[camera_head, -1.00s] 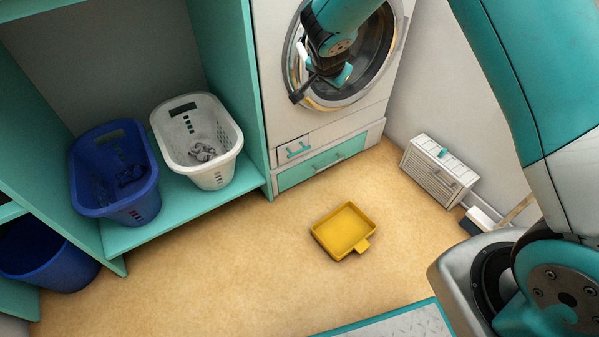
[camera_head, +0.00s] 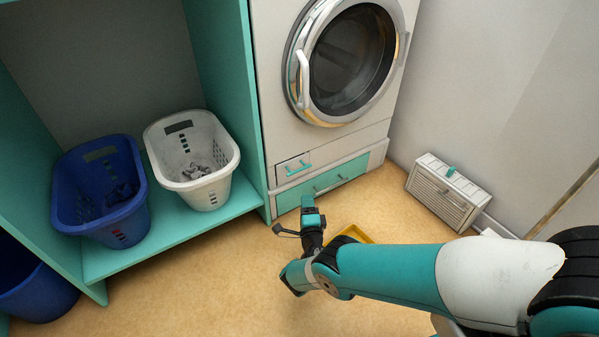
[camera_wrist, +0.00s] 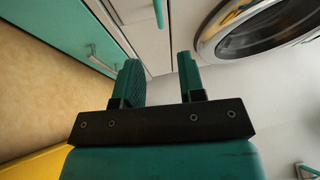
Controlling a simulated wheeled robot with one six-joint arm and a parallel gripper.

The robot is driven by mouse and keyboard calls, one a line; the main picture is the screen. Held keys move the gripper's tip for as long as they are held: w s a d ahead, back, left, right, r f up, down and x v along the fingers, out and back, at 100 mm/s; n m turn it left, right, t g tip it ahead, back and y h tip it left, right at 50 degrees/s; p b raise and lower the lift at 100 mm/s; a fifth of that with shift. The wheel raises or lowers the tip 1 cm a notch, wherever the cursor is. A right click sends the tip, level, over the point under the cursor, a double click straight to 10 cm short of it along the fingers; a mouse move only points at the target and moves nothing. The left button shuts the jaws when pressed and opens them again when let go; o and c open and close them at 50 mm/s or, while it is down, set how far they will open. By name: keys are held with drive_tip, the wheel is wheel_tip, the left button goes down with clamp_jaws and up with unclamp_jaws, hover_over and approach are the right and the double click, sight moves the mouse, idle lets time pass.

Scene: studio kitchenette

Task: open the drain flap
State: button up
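The drain flap (camera_head: 292,170) is a small white panel with a teal handle (camera_head: 298,167), low on the left of the washer front. It looks closed. In the wrist view the flap (camera_wrist: 146,38) and its teal handle (camera_wrist: 158,12) lie beyond the fingers, toward the top. My gripper (camera_head: 309,203) is low in front of the washer, below the flap in the head view and apart from it. In the wrist view my gripper (camera_wrist: 160,78) has its two teal fingers spread, with nothing between them.
A teal drawer (camera_head: 320,185) with its own handle sits below the flap. The round washer door (camera_head: 350,60) is above, shut. A yellow tray (camera_head: 352,234) on the floor is mostly hidden behind my arm. A white vent box (camera_head: 446,192) stands right; baskets (camera_head: 190,155) stand left.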

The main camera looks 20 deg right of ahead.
drive_tip(key=s+f+y, duration=0.1)
drive_tip(key=s, duration=0.2)
drive_tip(key=b, duration=1)
approach(300, 169)
drive_tip(key=w+f, duration=0.2)
drive_tip(key=shift+t, duration=0.3)
drive_tip(key=shift+r+b+x, duration=0.2)
drive_tip(key=shift+b+x, duration=1.2)
drive_tip(key=shift+b, duration=0.15)
drive_tip(key=shift+r+b+x, duration=0.2)
drive_tip(key=shift+b+x, duration=1.2)
drive_tip(key=shift+b, duration=0.2)
drive_tip(key=shift+r+b+x, duration=0.2)
drive_tip(key=shift+b+x, duration=1.2)
drive_tip(key=shift+b, duration=0.15)
drive_tip(key=shift+s, duration=0.15)
clamp_jaws()
